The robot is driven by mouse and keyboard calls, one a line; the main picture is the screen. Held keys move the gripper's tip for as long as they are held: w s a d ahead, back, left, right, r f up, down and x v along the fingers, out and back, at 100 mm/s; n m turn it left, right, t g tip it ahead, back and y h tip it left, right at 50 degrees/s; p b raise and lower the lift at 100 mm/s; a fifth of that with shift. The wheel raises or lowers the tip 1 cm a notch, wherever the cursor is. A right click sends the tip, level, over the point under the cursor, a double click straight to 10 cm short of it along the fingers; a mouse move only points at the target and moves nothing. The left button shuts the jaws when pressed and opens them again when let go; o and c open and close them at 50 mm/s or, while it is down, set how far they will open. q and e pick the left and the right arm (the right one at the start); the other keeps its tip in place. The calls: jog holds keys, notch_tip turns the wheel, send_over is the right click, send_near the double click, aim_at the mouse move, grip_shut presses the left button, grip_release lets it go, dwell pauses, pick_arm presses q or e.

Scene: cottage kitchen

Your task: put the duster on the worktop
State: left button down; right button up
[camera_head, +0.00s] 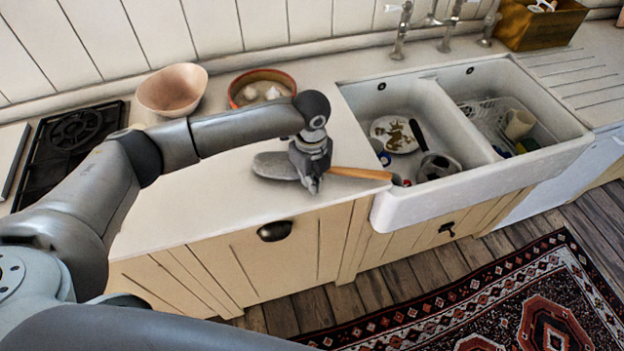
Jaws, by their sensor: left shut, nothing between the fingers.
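The duster has a grey fluffy head (274,166) and an orange-brown wooden handle (360,173). It appears to lie on the pale worktop (215,205), near its front edge. Its handle points right and its end reaches the left rim of the sink. My left gripper (313,187) points down over the middle of the duster and hides that part. It is shut with nothing between its fingers; whether it touches the duster I cannot tell. My right gripper is not in view.
A white double sink (400,210) right of the duster holds a plate (393,134), a mug (519,124) and other dishes. A pinkish bowl (172,90) and a terracotta dish (262,88) stand behind my arm. A black hob (66,140) is at left. The worktop's front-left is clear.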

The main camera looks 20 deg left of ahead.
pick_arm(q)
jog(key=w+a, duration=0.2)
jog(key=a, duration=0.1)
jog(key=w+a+b, duration=0.1)
jog(key=w+a, duration=0.2)
jog(key=a, duration=0.1)
jog(key=w+a, duration=0.2)
jog(key=a, duration=0.1)
jog(key=shift+w+a+f, duration=0.15)
jog(key=shift+w+a, duration=0.1)
jog(key=shift+a, duration=0.05)
jog(key=shift+w+a+b, duration=0.25)
jog(key=shift+a+b, duration=0.05)
jog(key=shift+a, duration=0.1)
